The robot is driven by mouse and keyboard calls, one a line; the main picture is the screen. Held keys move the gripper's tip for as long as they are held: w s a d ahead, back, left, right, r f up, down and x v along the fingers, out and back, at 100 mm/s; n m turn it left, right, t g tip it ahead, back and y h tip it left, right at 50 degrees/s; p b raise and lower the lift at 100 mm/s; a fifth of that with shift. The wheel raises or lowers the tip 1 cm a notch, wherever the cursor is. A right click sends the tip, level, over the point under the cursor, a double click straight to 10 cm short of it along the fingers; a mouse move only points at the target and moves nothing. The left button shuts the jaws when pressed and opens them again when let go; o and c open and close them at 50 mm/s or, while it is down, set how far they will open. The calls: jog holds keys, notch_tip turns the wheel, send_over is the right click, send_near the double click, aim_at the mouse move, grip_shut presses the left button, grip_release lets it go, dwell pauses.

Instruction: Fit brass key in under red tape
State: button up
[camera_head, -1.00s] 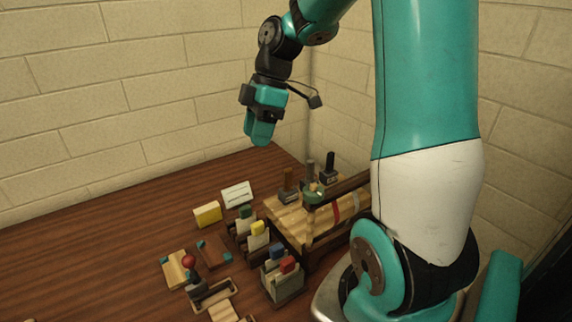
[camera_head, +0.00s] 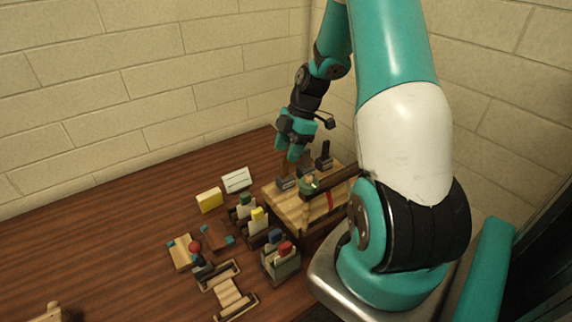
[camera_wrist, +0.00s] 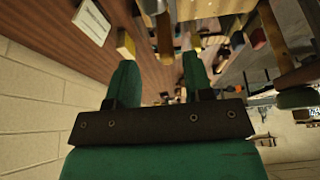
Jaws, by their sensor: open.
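Three upright keys stand in dark bases on the wooden rack. The left, brownish one, which looks like the brass key (camera_head: 285,170), is just under my gripper (camera_head: 293,156). A dark key (camera_head: 326,150) stands at the right. Red tape (camera_head: 331,203) marks the front of the wooden rack. My gripper is open and above the brownish key. In the wrist view my gripper (camera_wrist: 160,72) has its green fingers apart with nothing clearly held. I cannot tell whether a finger touches the key.
A yellow block (camera_head: 209,200) and a white card (camera_head: 236,180) lie left of the rack. Holders with coloured blocks (camera_head: 280,265) stand in front. A red-knobbed piece (camera_head: 195,247) and wooden parts lie nearer.

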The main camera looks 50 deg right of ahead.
aim_at(282, 171)
jog(key=shift+s+a+f+p, duration=0.1)
jog(key=shift+a+f+p, duration=0.2)
jog(key=shift+f+p, duration=0.15)
jog(key=p+x, duration=0.1)
jog(key=x, duration=0.2)
jog(key=shift+s+a+f+p, duration=0.2)
jog(key=shift+f+p, duration=0.1)
jog(key=shift+p, duration=0.1)
jog(key=shift+f, duration=0.4)
jog(key=shift+c, duration=0.5)
grip_shut()
